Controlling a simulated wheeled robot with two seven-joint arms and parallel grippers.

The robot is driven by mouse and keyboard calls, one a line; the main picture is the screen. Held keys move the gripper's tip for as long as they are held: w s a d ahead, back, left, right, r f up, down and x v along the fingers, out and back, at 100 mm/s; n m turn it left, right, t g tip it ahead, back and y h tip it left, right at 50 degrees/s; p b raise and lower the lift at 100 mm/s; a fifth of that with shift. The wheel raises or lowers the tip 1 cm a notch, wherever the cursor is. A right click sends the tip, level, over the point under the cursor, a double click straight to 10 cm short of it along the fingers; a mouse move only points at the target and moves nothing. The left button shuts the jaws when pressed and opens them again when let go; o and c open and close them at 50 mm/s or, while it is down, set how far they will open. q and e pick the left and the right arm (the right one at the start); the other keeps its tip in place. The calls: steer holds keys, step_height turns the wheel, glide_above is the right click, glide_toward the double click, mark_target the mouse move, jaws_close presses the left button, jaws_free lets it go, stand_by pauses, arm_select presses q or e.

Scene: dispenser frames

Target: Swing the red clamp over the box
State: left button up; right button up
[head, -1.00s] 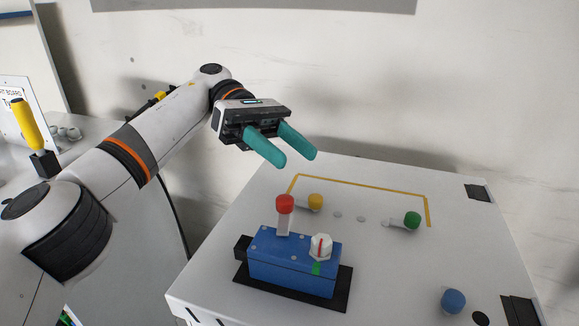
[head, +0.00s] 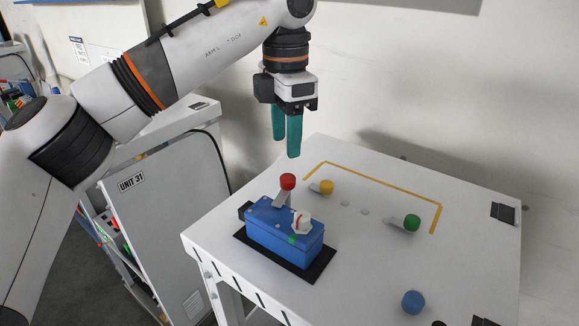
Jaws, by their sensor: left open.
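The red clamp (head: 288,182) has a red knob on a short grey lever that rises at the back edge of the blue box (head: 284,238). The box sits on a black base plate and carries a white knob (head: 302,222) with a red stripe and a green mark below it. My left gripper (head: 287,148) points straight down with its teal fingers open and empty, above and behind the red knob and apart from it. Whether the lever reaches over the box top is hard to tell. My right gripper is out of view.
A yellow-knobbed clamp (head: 326,187) and a green-knobbed clamp (head: 411,223) lie on the white table (head: 370,255) near a yellow line. A blue knob (head: 413,302) is at the front right. The table between them is mostly clear.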

mark_target(288, 176)
arm_select(q)
step_height(288, 176, down, 6)
steer(key=shift+s+d+r+p, duration=0.1)
steer(key=shift+p, duration=0.85)
steer(key=shift+f, duration=0.75)
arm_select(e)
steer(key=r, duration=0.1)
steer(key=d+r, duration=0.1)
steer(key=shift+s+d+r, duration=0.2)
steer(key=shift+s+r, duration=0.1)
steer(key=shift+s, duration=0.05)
arm_select(q)
steer(key=c, duration=1)
steer(key=shift+f+m, duration=0.1)
steer(key=shift+m, duration=0.3)
steer(key=shift+m+b, duration=0.4)
steer(key=shift+b, duration=0.05)
steer(key=shift+m, duration=0.8)
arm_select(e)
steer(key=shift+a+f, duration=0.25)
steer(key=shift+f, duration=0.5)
